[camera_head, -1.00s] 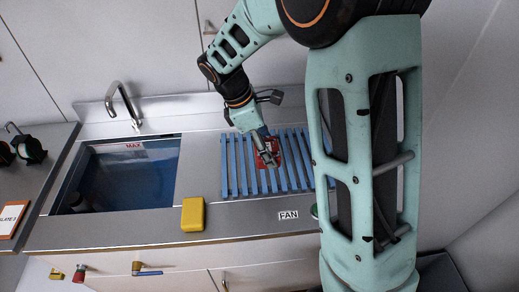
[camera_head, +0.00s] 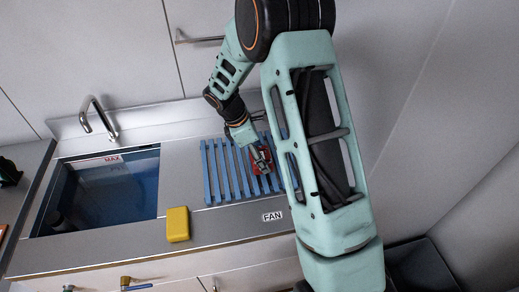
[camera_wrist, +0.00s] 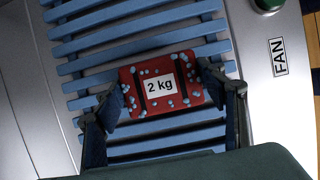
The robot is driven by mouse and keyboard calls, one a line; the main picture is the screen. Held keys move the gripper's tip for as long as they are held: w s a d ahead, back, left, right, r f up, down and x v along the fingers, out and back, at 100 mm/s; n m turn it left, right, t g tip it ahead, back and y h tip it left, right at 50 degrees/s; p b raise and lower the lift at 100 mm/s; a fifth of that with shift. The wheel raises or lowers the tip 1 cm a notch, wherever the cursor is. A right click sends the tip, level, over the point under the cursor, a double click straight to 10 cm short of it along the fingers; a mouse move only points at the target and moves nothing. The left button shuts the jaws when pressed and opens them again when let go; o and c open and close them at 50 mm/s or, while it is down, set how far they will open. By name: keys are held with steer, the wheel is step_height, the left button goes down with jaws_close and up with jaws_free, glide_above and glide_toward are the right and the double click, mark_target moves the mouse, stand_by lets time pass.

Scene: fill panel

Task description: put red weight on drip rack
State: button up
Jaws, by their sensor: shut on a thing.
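The red weight (camera_wrist: 142,73), labelled 2 kg and dotted with pale blue drops, is between the two fingers of my gripper (camera_wrist: 163,92) in the wrist view. My gripper is shut on it, one finger at each side. The blue slatted drip rack (camera_wrist: 85,42) lies directly below the weight. I cannot tell whether the weight touches the slats. In the head view my gripper (camera_head: 262,160) and the red weight (camera_head: 256,167) are over the right part of the drip rack (camera_head: 215,172), with my arm hiding the rack's right end.
A sink (camera_head: 148,205) with dark blue water is left of the rack, with a tap (camera_head: 97,118) behind. A yellow block (camera_head: 178,224) sits on the counter in front. A FAN label (camera_head: 272,217) is at the front edge, and a green button (camera_wrist: 268,4) shows near it.

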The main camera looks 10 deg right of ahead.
steer(key=shift+w+f, duration=0.1)
steer(key=shift+f, duration=0.25)
steer(key=o, duration=2.1)
steer(key=shift+f, duration=0.2)
steer(key=shift+c, duration=0.2)
steer(key=v, duration=1.2)
steer(key=shift+b, duration=0.3)
steer(key=shift+a+r, duration=0.1)
